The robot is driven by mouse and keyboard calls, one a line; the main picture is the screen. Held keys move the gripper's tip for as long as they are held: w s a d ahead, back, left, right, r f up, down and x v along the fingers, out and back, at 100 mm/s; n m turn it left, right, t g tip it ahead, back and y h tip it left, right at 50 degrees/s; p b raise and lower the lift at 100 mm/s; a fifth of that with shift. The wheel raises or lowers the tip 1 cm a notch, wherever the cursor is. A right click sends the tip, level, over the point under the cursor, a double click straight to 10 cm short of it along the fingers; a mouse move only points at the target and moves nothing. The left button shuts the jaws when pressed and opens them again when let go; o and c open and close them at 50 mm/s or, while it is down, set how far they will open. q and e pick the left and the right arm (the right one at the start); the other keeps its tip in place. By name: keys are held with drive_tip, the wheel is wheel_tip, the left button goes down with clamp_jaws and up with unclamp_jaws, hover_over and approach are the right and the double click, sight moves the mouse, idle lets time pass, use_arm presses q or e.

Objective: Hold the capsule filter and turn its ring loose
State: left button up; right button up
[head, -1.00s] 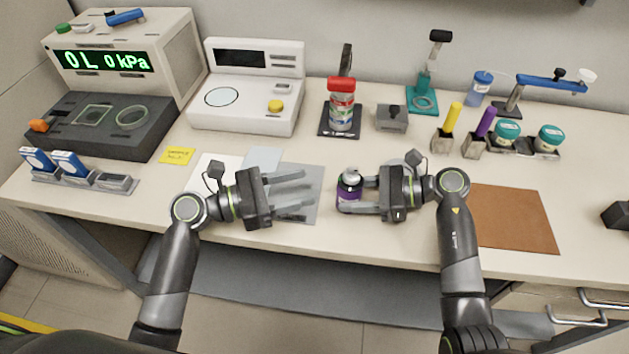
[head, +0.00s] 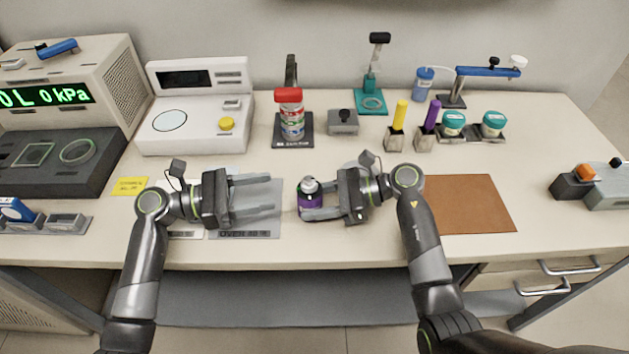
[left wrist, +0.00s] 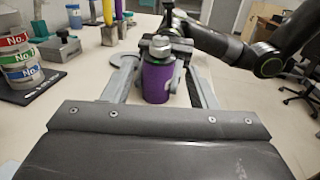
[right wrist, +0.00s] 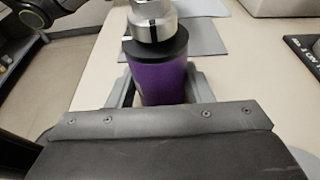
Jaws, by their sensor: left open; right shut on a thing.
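The capsule filter (head: 310,200) has a purple body, a dark collar and a silver ring (right wrist: 153,20) at its top. It stands upright near the front of the table. My right gripper (head: 306,201) is shut on the purple body from the right. My left gripper (head: 270,193) is open and empty, its fingers over the grey mat and pointing at the filter. A small gap separates its fingertips from the filter. In the left wrist view, the filter (left wrist: 158,82) shows between the two fingers. I cannot tell whether the filter's base touches the table.
The grey mat (head: 262,227) lies under my left fingers. A brown mat (head: 470,205) lies at the right. A stack of labelled containers on a black stand (head: 305,130), a grey block (head: 343,122) and a white instrument (head: 195,135) stand behind. The table's front edge is close.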

sight(319, 187)
use_arm(q)
drive_tip(key=d, duration=0.4)
drive_tip(key=w+d, duration=0.1)
drive_tip(key=d, duration=0.2)
drive_tip(key=w+d, duration=0.1)
drive_tip(key=d, duration=0.3)
drive_tip(key=shift+w+d, duration=0.1)
drive_tip(key=shift+d, duration=0.25)
drive_tip(key=c, duration=1)
